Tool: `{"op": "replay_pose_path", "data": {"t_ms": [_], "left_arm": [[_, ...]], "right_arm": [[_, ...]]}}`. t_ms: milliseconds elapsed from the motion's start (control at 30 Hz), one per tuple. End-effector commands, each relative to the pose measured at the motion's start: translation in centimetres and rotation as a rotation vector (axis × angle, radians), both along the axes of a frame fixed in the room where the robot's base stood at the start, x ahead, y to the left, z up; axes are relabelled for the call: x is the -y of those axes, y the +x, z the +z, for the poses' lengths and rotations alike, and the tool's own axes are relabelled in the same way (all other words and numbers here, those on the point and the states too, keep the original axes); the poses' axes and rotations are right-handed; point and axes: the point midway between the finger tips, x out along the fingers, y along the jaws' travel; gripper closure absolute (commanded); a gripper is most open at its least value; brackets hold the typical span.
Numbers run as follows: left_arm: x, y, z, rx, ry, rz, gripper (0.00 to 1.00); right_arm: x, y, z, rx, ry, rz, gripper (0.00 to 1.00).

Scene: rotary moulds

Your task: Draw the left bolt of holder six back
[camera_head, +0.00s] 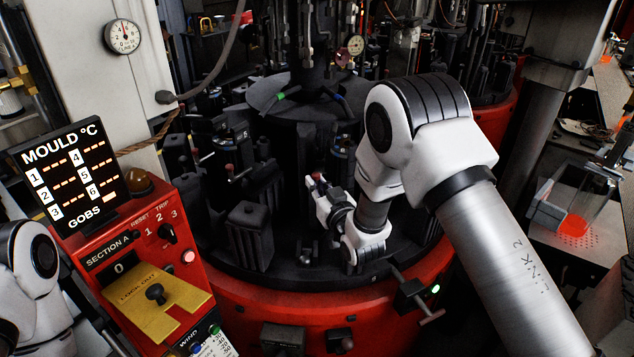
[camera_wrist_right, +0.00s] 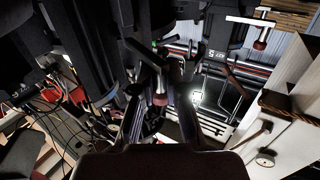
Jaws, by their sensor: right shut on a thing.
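My right gripper (camera_head: 318,184) is low over the dark round mould table (camera_head: 300,268), reaching in from the right. Its two fingers also show in the wrist view (camera_wrist_right: 158,105), closed around a dark bolt handle with a dull red knob (camera_wrist_right: 160,98). The knob shows as a small reddish tip at the fingers in the head view (camera_head: 316,176). No number six can be read on this holder. Much of the holder is hidden by my arm and gripper. My left gripper is out of view; only part of my left arm shows at the lower left.
Another bolt with a red knob (camera_wrist_right: 261,45) stands beside a holder marked 5 (camera_wrist_right: 212,54). A dark block (camera_head: 250,236) stands left of my right gripper. A red control panel (camera_head: 165,262) is at the left. A T-handle (camera_head: 418,292) juts from the red rim.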

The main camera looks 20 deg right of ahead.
Motion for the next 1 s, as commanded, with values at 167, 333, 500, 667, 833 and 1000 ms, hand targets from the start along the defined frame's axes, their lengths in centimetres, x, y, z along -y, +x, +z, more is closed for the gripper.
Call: {"op": "replay_pose_path", "data": {"t_ms": [167,333,500,667,833,1000], "left_arm": [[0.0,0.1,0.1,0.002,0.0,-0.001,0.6],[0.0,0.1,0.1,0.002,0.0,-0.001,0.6],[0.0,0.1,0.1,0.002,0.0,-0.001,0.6],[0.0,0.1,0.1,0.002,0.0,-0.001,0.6],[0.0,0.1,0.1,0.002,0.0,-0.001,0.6],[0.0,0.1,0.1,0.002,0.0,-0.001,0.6]], "right_arm": [[-0.3,0.0,0.3,0.005,-0.001,0.01,1.0],[-0.3,0.0,0.4,0.006,-0.001,0.009,0.58],[-0.2,0.0,0.3,0.005,-0.001,0.008,0.58],[-0.1,-0.7,0.3,0.003,-0.001,0.007,0.58],[0.3,-3.9,0.2,0.001,-0.001,0.008,0.58],[0.8,-8.4,0.3,0.001,-0.002,0.008,0.58]]}}
